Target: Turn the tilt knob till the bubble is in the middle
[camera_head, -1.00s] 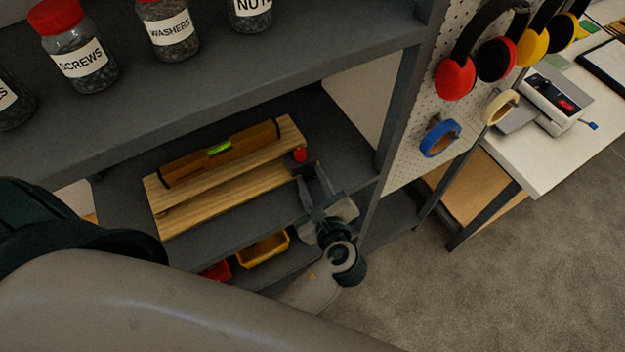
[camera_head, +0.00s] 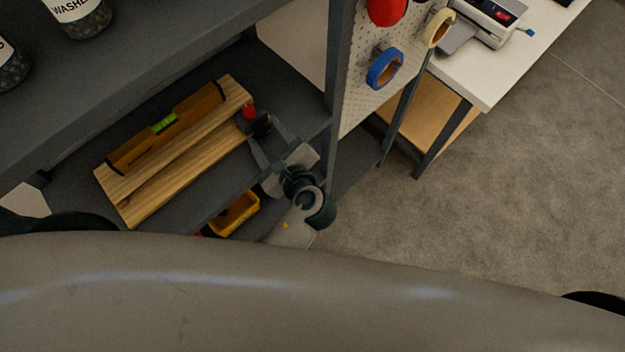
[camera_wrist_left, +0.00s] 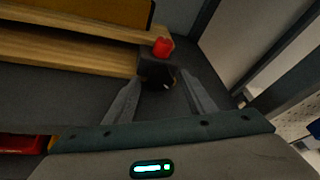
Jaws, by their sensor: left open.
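A long brown spirit level (camera_head: 190,115) with a green vial (camera_head: 165,123) lies along the upper of two wooden boards (camera_head: 150,185) on the shelf. The bubble is too small to make out. A dark knob (camera_head: 261,124) is at the right end of the boards, with a red piece (camera_head: 249,111) beside it. The wrist view shows the knob (camera_wrist_left: 157,73) and the red piece (camera_wrist_left: 163,46) too. My left gripper (camera_head: 264,130) is open, its fingertips on either side of the knob; contact is unclear. My right gripper is out of view.
A shelf post (camera_head: 337,80) stands right of my gripper, with a pegboard holding tape rolls. A yellow bin (camera_head: 235,214) is below. A white table (camera_head: 490,80) stands at right.

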